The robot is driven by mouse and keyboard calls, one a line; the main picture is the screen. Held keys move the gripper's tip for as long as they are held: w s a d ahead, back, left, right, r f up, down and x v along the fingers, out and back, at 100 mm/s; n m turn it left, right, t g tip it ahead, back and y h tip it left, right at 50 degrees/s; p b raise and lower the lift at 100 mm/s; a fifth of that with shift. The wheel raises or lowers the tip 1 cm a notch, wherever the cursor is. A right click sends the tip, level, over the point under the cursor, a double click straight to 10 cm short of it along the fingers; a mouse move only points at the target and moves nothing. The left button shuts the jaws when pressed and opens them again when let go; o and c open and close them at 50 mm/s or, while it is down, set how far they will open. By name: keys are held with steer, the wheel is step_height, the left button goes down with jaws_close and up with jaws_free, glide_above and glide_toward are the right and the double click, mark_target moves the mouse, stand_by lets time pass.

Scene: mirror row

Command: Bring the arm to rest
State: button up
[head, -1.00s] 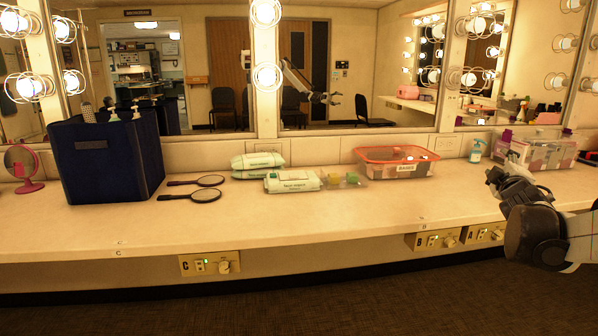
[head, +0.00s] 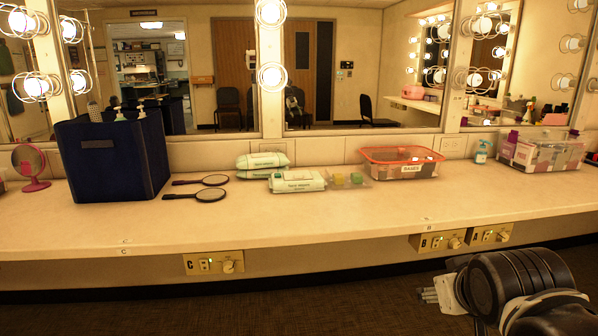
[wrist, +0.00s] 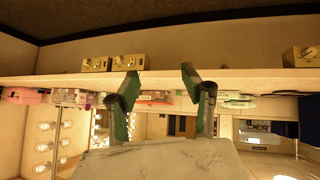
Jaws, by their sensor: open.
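My arm (head: 510,285) shows at the lower right of the head view, in front of the counter and below its top. My gripper (head: 428,295) is at its left end, small and partly hidden there. In the wrist view my gripper (wrist: 160,82) has its two green-edged fingers spread wide apart, with nothing between them. It is apart from the counter and touches nothing that I can see. The wrist picture is upside down, with the counter's front edge (wrist: 230,80) behind the fingers.
The counter (head: 300,222) holds a dark blue bin (head: 112,160), two hand mirrors (head: 210,195), wipes packs (head: 296,182), a red-rimmed clear tub (head: 400,165) and a clear box (head: 545,152). Outlet boxes (head: 214,262) sit under its edge. The floor (head: 330,312) in front is clear.

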steer(key=s+a+f+g+y, duration=0.2)
steer(key=s+a+f, duration=0.2)
steer(key=s+a, duration=0.3)
step_height(320, 180, up, 17)
steer(key=d+p, duration=0.1)
steer(key=p, duration=1.6)
steer(key=shift+s+d+f, duration=0.15)
steer(key=shift+d+f, duration=0.05)
steer(key=shift+d, duration=0.15)
